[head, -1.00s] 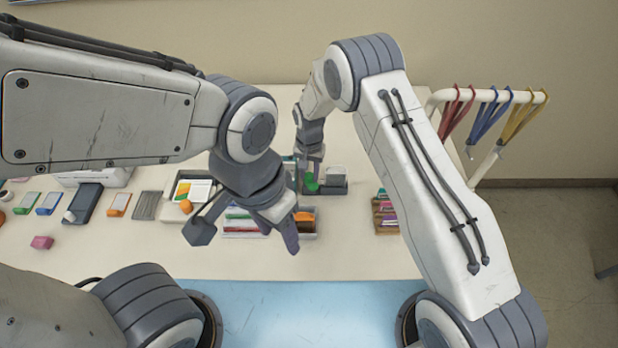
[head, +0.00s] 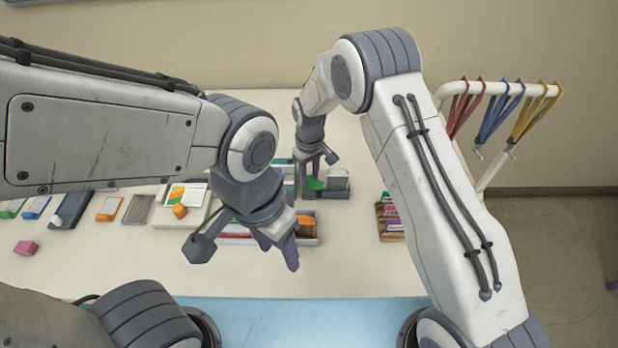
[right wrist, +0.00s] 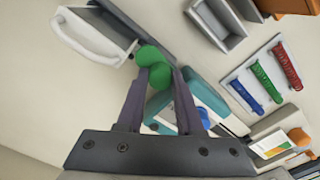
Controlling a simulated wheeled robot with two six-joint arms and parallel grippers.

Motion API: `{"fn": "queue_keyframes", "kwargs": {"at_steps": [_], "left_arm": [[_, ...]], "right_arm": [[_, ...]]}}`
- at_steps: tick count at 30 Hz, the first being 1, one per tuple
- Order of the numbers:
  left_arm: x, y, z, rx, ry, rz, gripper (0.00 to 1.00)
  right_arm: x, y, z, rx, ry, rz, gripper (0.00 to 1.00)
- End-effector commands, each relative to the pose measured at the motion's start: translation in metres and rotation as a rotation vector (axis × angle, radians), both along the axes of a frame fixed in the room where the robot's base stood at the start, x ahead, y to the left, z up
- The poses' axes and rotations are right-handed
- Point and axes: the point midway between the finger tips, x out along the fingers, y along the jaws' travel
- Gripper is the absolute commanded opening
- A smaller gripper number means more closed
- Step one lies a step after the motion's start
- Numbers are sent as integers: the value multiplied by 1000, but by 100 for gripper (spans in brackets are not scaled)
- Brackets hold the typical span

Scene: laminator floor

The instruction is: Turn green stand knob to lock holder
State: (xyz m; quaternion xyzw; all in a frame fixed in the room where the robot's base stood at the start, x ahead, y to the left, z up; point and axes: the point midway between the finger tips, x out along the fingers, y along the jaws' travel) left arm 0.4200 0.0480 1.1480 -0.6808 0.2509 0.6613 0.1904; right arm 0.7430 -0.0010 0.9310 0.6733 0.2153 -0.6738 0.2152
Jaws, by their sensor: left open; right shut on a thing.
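The green knob (head: 314,184) is on a small grey stand (head: 338,190) at the back of the table. My right gripper (head: 315,172) points down over it and is shut on it. In the right wrist view, the green two-lobed knob (right wrist: 152,62) sits between the fingertips of my right gripper (right wrist: 158,76), beside a white holder-like piece (right wrist: 92,38). Whether the holder is locked cannot be seen. My left gripper (head: 245,250) is open and empty, in front of and left of the stand, over a tray of coloured items.
Lanyards hang on a white rail (head: 470,88) at right. A teal item (right wrist: 207,98) lies close to the knob. Several cards and devices line the left.

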Motion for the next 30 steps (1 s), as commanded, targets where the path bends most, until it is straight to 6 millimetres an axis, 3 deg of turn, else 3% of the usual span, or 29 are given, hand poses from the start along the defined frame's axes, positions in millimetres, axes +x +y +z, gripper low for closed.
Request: {"fn": "queue_keyframes", "kwargs": {"at_steps": [10, 27, 28, 30], "left_arm": [[0, 0, -7, 0, 0, 0, 57], [0, 0, -7, 0, 0, 0, 57], [0, 0, -7, 0, 0, 0, 57], [0, 0, -7, 0, 0, 0, 57]], "right_arm": [[1, 0, 1, 0, -2, 152, 0], [1, 0, 1, 0, -2, 184, 0], [1, 0, 1, 0, -2, 184, 39], [1, 0, 1, 0, -2, 184, 66]]}}
